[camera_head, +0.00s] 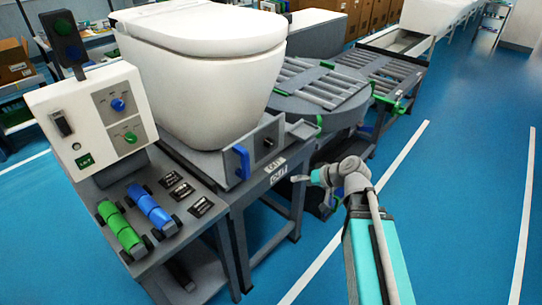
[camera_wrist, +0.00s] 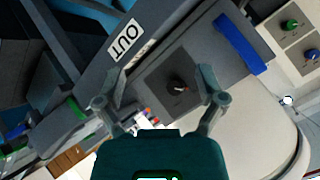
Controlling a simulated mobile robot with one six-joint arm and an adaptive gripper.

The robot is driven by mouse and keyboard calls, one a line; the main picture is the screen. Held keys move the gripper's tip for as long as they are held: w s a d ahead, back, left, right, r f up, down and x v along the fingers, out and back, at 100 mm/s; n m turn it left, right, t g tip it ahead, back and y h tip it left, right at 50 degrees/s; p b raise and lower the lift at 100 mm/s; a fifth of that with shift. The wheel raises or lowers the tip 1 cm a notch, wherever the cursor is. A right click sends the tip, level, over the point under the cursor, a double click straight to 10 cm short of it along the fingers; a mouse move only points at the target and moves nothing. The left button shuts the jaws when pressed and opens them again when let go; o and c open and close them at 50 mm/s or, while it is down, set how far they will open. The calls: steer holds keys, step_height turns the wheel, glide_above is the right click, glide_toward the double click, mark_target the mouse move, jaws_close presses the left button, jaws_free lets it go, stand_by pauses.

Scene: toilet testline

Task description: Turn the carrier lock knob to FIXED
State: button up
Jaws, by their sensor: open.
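The carrier lock knob (camera_wrist: 177,84) is a small dark knob with a red mark, on a dark square plate on the side of the grey carrier. In the head view its plate (camera_head: 267,141) shows small, right of the blue handle (camera_head: 241,162). My gripper (camera_wrist: 160,74) is open and empty. In the wrist view its two fingers stand apart on either side of the knob, which lies between them, apparently not touched. In the head view my gripper (camera_head: 308,177) is right of and below the plate. The lettering around the knob is too small to read.
A white toilet (camera_head: 205,80) sits on the carrier. An OUT label (camera_wrist: 125,39) is beside the plate. A control panel (camera_head: 95,118) with blue and green knobs stands left. Green and blue cylinders (camera_head: 135,220) lie on the shelf. Blue floor at right is open.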

mark_target(273, 144)
steer(key=w+r+m+t+y+b, duration=0.1)
steer(key=w+m+t+y+b, duration=0.1)
steer(key=w+t+y+b, duration=0.2)
steer(key=shift+w+r+t+b, duration=0.3)
steer(key=shift+w+t+b, duration=1.25)
steer(key=shift+b, duration=0.6)
steer(key=shift+w+a+y, duration=0.1)
steer(key=shift+y, duration=0.2)
steer(key=x, duration=1.3)
steer(key=shift+w+a+f, duration=0.1)
steer(key=shift+w+a, duration=0.15)
steer(key=shift+a, duration=0.05)
steer(key=c, duration=1.1)
steer(key=shift+c, duration=0.2)
